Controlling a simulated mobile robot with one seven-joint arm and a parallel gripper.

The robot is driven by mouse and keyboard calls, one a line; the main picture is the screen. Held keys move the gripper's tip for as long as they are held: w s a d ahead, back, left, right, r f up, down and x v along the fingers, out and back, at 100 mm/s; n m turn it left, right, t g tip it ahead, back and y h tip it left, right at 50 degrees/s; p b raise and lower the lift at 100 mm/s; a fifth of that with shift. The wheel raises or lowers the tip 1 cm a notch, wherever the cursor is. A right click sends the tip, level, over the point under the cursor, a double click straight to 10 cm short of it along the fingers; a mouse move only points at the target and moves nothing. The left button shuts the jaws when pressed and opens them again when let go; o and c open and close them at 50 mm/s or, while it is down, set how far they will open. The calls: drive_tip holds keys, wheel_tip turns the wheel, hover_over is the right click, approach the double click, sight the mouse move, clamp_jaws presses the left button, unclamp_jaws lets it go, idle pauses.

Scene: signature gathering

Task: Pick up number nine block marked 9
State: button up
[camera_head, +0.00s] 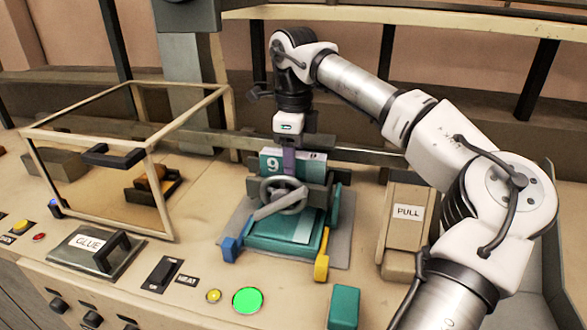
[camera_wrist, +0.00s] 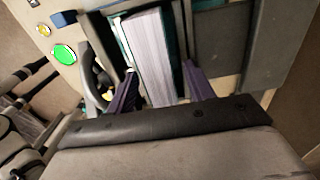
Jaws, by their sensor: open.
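The block marked 9 (camera_head: 271,165) is teal with a white 9 on its face. It stands upright in the grey clamp with a handwheel (camera_head: 284,194). In the wrist view it looks like a book block with pale page edges (camera_wrist: 151,50). My gripper (camera_head: 290,160) is directly above it, pointing down, with a purple finger in front of its face. In the wrist view the two purple fingers of my gripper (camera_wrist: 160,88) are apart, one on each side of the pages. Whether either finger touches it cannot be told.
A teal base (camera_head: 286,236) with blue and yellow feet lies below the clamp. A clear framed box (camera_head: 150,190) and a GLUE lid (camera_head: 92,248) are at left. A PULL panel (camera_head: 407,218) is at right. A green button (camera_head: 248,301) and a teal block (camera_head: 344,306) are in front.

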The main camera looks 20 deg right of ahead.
drive_tip(key=shift+f, duration=0.35)
clamp_jaws()
drive_tip(key=shift+r, duration=0.1)
wheel_tip(320, 180, up, 18)
drive_tip(key=p, duration=0.4)
